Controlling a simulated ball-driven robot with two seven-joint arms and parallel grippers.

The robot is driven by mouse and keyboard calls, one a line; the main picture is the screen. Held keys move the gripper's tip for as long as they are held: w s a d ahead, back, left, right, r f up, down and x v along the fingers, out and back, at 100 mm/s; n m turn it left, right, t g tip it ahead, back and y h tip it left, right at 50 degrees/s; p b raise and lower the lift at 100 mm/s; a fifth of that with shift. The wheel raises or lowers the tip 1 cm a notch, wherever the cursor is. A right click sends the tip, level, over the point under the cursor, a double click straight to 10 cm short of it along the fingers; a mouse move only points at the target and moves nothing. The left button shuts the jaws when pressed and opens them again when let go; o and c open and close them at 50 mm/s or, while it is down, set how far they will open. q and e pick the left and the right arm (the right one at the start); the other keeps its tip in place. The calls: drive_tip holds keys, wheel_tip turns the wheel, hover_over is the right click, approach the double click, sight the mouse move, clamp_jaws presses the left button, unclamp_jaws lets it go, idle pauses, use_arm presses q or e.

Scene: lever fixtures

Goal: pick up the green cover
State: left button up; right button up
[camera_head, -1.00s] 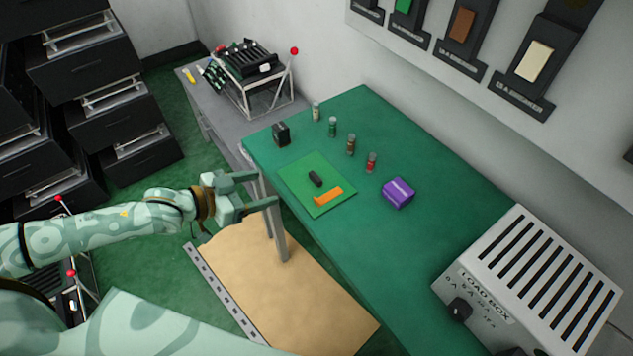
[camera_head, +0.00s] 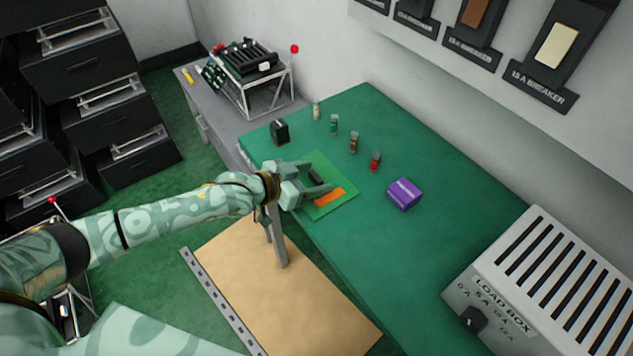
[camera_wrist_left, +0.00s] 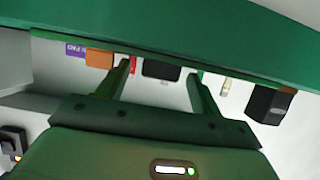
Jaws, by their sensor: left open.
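A flat green sheet (camera_head: 339,180), the likely green cover, lies on the green table. On it are a small black piece (camera_head: 316,178) and an orange angled piece (camera_head: 330,197). My left gripper (camera_head: 318,175) is open, its two fingers over the sheet on either side of the black piece in the head view. In the left wrist view the black piece (camera_wrist_left: 160,70) shows between the open fingers (camera_wrist_left: 163,76), and the orange piece (camera_wrist_left: 98,59) is left of them. No contact can be made out. The hand hides the sheet's left part. My right gripper is not in view.
A black block (camera_head: 279,131) stands behind the sheet, several small vials (camera_head: 353,143) in a row beyond it. A purple box (camera_head: 404,193) is to the right, a grey load box (camera_head: 530,290) at the table's right end. The table (camera_head: 420,150) is clear behind the purple box.

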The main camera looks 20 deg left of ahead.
use_arm(q)
drive_tip(key=c, duration=1.1)
drive_tip(key=shift+r, duration=0.15)
